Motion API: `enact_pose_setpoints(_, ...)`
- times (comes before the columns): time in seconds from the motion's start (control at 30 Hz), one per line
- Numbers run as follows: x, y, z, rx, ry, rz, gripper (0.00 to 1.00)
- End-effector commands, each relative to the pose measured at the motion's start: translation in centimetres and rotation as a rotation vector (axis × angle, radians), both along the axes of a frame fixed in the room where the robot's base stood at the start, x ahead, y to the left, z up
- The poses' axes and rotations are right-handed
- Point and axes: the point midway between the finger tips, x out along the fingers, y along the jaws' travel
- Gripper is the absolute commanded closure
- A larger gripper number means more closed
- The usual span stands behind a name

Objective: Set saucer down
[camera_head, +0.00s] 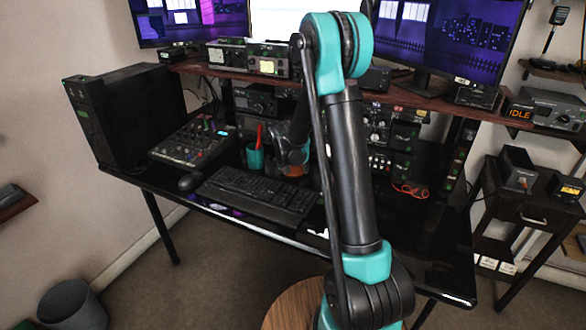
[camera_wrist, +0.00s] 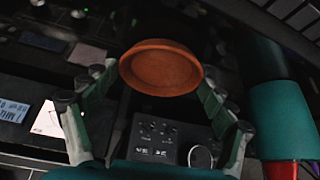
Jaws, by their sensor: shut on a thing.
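The saucer (camera_wrist: 160,68) is a round terracotta dish with a raised rim. In the wrist view it sits between the two fingers of my gripper (camera_wrist: 158,82), which is shut on its sides. In the head view my gripper (camera_head: 291,156) is over the middle of the black desk (camera_head: 345,215), behind the keyboard. A small orange-brown part of the saucer (camera_head: 294,171) shows there, partly hidden by my gripper and arm. I cannot tell how far the saucer is above the desk.
A teal cup (camera_head: 254,158) with a red item stands close left of my gripper; the cup fills the right of the wrist view (camera_wrist: 285,118). The keyboard (camera_head: 262,192) lies in front. Radio units (camera_head: 390,150) stand behind and right. Red glasses (camera_head: 411,190) lie on the right.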

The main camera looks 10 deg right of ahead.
Motion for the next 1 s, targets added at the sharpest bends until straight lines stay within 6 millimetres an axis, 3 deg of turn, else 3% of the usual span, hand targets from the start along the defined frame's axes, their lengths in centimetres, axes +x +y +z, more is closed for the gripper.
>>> enact_pose_setpoints(0.13, 0.0, 0.0, -0.2, 0.000, 0.000, 0.000, 0.58)
enact_pose_setpoints(0.17, 0.0, 0.0, -0.2, 0.000, 0.000, 0.000, 0.12)
enact_pose_setpoints(0.27, 0.0, 0.0, -0.2, 0.000, 0.000, 0.000, 0.00)
enact_pose_setpoints(0.67, 0.0, 0.0, 0.1, 0.000, 0.000, 0.000, 0.00)
enact_pose_setpoints(1.0, -2.0, 1.0, 3.9, 0.001, 0.000, 0.000, 0.00)
